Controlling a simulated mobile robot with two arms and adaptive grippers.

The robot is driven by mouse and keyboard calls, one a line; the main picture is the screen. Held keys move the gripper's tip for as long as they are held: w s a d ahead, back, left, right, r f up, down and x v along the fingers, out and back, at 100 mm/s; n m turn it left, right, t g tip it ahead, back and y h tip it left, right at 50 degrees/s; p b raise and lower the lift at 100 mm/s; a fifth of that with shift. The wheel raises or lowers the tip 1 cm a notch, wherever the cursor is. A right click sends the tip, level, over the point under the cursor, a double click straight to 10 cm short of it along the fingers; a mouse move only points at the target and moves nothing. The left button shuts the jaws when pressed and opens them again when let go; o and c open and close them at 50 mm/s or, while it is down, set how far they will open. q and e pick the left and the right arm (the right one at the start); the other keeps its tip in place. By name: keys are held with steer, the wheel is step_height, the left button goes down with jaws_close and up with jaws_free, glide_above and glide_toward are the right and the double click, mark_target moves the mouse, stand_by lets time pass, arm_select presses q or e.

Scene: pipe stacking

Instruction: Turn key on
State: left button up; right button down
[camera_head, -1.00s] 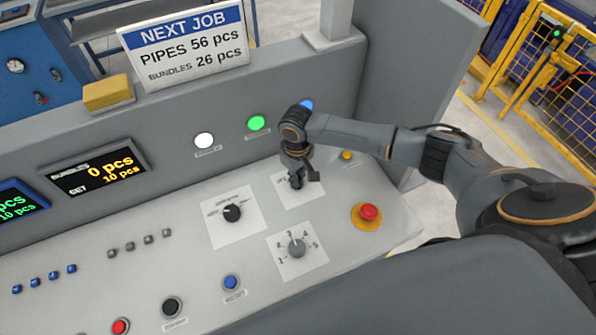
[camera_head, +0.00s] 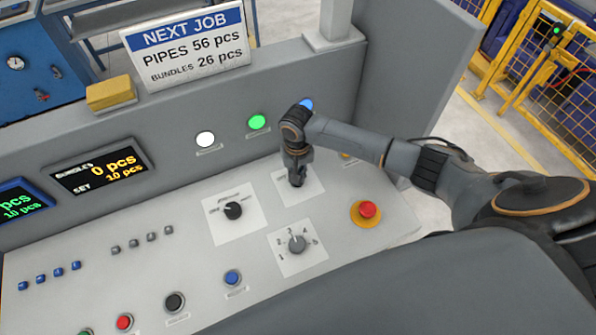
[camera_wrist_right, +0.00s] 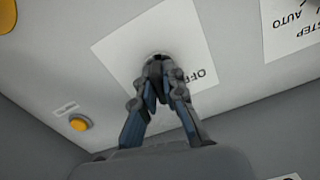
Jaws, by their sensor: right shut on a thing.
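The key switch sits on a white label plate (camera_head: 312,190) on the sloping console; the plate also shows in the right wrist view (camera_wrist_right: 112,52), with "OFF" printed beside the switch. My right gripper (camera_head: 296,183) points down at the middle of this plate. In the right wrist view my right gripper (camera_wrist_right: 155,68) has its fingertips closed together on the key at the switch. The fingers hide most of the key, so its turned angle cannot be made out. My left gripper is not in view.
Near the plate are a black selector knob (camera_head: 233,210), a numbered grey knob (camera_head: 297,244) and a red emergency button (camera_head: 367,210). Lit white (camera_head: 205,139) and green (camera_head: 257,122) lamps are on the upright panel behind. A display (camera_head: 98,166) stands at left.

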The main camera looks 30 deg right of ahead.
steer(key=shift+m, duration=1.7)
steer(key=m, duration=0.3)
steer(key=c, duration=1.2)
jaws_free()
steer(key=shift+r, duration=0.1)
steer(key=shift+r, duration=3.45)
